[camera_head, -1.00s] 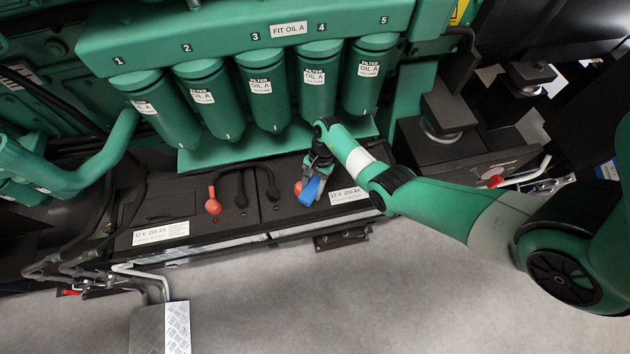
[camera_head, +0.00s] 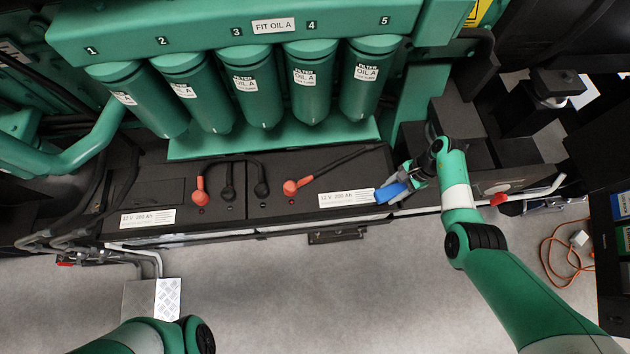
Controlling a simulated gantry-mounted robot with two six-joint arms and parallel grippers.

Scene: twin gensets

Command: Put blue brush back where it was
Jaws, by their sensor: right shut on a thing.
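The blue brush (camera_head: 390,192) is held in my right gripper (camera_head: 408,179), which is shut on it. The brush is in front of the right end of the black battery box (camera_head: 222,212), beside the right battery's white label. I cannot tell whether it touches the box. My right arm reaches in from the lower right. Part of my left arm shows at the bottom left; its gripper is out of frame.
Five green oil filters (camera_head: 247,90) hang above the batteries. Red terminal caps (camera_head: 291,187) and black cables lie on the battery tops. An orange cable (camera_head: 566,250) lies on the floor at right, near a dark shelf (camera_head: 612,220) with binders.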

